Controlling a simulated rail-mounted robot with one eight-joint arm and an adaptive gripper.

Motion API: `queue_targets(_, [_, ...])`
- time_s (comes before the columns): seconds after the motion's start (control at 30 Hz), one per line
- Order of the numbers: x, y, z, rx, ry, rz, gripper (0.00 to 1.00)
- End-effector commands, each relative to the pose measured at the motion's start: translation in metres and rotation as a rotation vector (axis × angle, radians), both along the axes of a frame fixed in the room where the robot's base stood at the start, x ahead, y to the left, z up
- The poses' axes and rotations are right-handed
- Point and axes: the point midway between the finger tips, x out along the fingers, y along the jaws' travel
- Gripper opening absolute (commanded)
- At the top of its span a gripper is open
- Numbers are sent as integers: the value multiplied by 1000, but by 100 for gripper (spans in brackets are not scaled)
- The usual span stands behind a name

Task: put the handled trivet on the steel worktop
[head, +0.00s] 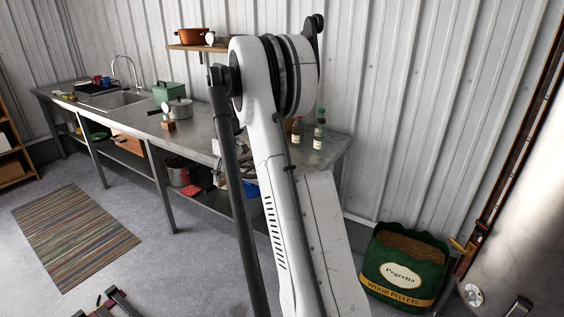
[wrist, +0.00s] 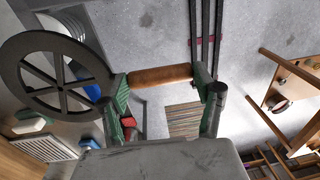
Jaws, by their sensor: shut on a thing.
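My gripper (wrist: 163,80) is shut on the handled trivet, its green-padded fingers at both ends of the wooden handle (wrist: 160,76). The trivet's round dark spoked plate (wrist: 54,74) sticks out to the left in the wrist view. In the head view my arm covers much of the middle, and I cannot make out the gripper or trivet clearly. The steel worktop (head: 195,124) runs along the back wall, partly hidden behind my arm.
A shelf above holds an orange pot (head: 192,36). A striped rug (head: 75,235) and a pellet bag (head: 404,270) are on the floor.

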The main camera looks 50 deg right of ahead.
Motion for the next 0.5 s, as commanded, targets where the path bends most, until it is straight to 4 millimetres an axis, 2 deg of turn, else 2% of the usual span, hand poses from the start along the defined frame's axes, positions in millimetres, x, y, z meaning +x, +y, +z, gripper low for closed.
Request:
queue_targets(0.03, [-5, -22, 11, 2, -4, -3, 9])
queue_targets(0.1, [-11, -45, 23, 4, -8, 3, 9])
queue_targets(0.2, [-19, -69, 34, 8, -14, 8, 9])
queue_targets(0.33, [-25, -85, 42, 10, -18, 14, 9])
queue_targets(0.5, [-26, -107, 34, 10, -19, 14, 9])
